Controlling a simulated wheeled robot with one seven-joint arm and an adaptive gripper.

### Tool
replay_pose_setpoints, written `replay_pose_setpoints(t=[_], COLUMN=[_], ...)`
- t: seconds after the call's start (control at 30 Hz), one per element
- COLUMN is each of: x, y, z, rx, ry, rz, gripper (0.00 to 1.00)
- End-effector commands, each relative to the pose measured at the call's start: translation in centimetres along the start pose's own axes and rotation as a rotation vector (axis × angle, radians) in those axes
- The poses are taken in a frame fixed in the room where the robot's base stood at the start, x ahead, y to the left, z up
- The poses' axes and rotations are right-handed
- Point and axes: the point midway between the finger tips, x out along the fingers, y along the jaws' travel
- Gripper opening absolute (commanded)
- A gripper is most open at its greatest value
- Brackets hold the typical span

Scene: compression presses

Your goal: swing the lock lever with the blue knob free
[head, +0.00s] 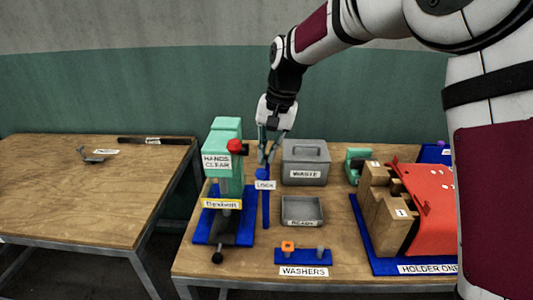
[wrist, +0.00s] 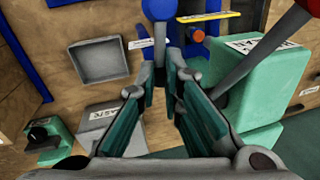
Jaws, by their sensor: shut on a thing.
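The lock lever's blue knob (head: 262,173) stands at the front of my gripper (head: 267,155), just above the white LOCK label (head: 265,185). In the wrist view the round blue knob (wrist: 158,9) shows at the top centre, with a short grey stem below it running to my fingertips (wrist: 160,65). My gripper is shut on the lock lever close to its knob. The fingers hide part of the stem, so the exact contact is hard to see. The green press (head: 223,165) with a HANDS CLEAR sign stands just left of the lever.
A grey waste bin (head: 305,167) and a grey tray (head: 302,211) stand right of the lever. A blue washers stand (head: 303,257) is at the front. A red cover (head: 425,210) and wooden blocks are farther right. The left table (head: 95,185) is mostly clear.

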Motion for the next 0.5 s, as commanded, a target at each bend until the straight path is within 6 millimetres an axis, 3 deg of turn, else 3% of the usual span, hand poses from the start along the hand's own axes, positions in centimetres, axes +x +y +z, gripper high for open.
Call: replay_pose_setpoints(t=[0.5], x=[-0.09], y=[0.08], z=[-0.16], rx=[-0.138], ry=[-0.025], rz=[0.000], gripper=[0.00])
